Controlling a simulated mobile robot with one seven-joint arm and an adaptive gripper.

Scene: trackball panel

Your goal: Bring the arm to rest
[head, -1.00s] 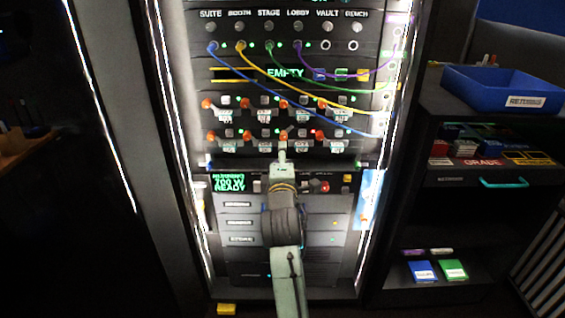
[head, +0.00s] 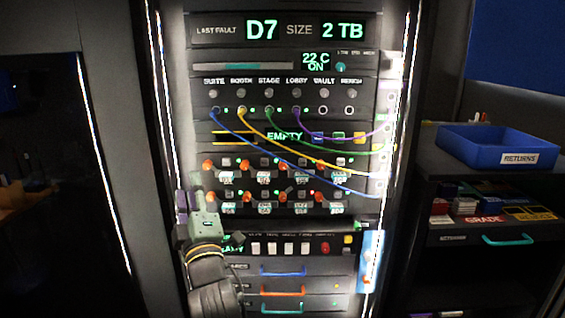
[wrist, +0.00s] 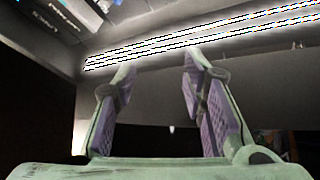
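My gripper (head: 193,196) is at the left edge of the rack (head: 290,140) in the head view, in front of its lower-left side and pointing up. In the wrist view my gripper (wrist: 160,66) has its two purple-padded fingers apart, with nothing between them. Behind the fingers are a bright light strip (wrist: 200,37) and a dark panel. My arm comes up from the bottom of the head view and covers part of the rack's lower left. Whether a finger touches the rack cannot be told.
The rack holds coloured cables, rows of orange-ended levers (head: 264,195), white buttons and drawers with coloured handles (head: 283,271). A blue bin (head: 500,148) labelled RETURNS stands on a dark cabinet at right. Dark space lies left of the rack.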

